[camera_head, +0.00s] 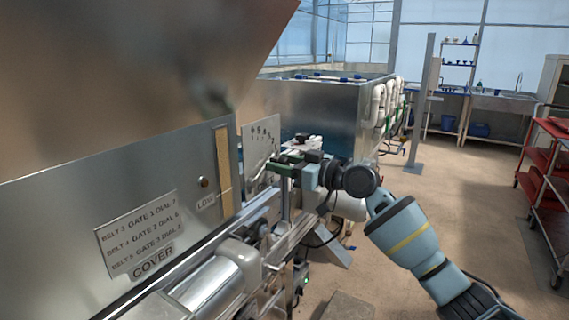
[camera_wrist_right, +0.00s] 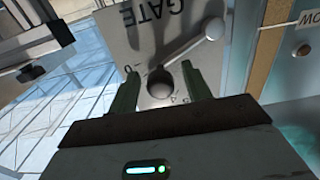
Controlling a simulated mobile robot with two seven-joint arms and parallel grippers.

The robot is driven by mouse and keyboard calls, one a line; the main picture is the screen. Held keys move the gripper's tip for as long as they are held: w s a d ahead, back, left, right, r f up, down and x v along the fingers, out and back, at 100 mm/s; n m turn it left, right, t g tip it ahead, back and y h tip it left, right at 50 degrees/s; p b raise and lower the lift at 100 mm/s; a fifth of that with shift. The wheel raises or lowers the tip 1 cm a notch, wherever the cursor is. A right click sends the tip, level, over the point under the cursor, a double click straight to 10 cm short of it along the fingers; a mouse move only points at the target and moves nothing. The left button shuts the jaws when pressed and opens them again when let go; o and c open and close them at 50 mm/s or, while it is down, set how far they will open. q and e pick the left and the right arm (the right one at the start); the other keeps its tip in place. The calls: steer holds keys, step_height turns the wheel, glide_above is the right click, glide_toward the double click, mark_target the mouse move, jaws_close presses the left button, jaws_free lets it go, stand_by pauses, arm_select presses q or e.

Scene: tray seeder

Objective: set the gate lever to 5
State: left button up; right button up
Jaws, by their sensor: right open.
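The gate plate (camera_wrist_right: 140,35) fills the middle of the right wrist view, its word GATE upside down. A grey lever bar (camera_wrist_right: 188,46) with a round end (camera_wrist_right: 212,28) slants across it, up and to the right. A dark round shape (camera_wrist_right: 160,82) lies between my fingers; I cannot tell whether it is a knob or a shadow. My right gripper (camera_wrist_right: 160,72) is open, its green fingers apart in front of the plate. The digits are partly hidden, so the lever's setting cannot be read. In the head view the plate (camera_head: 258,135) stands behind my right gripper (camera_head: 280,164).
A metal cover panel (camera_head: 60,200) with a sign (camera_head: 138,235) listing belt, gate and dial numbers stands at the left. A rail (camera_head: 185,265) and a roller (camera_head: 215,280) run below it. A large metal tank (camera_head: 320,105) stands behind. Open floor lies to the right.

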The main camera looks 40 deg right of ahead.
steer(key=shift+c, duration=0.4)
jaws_close()
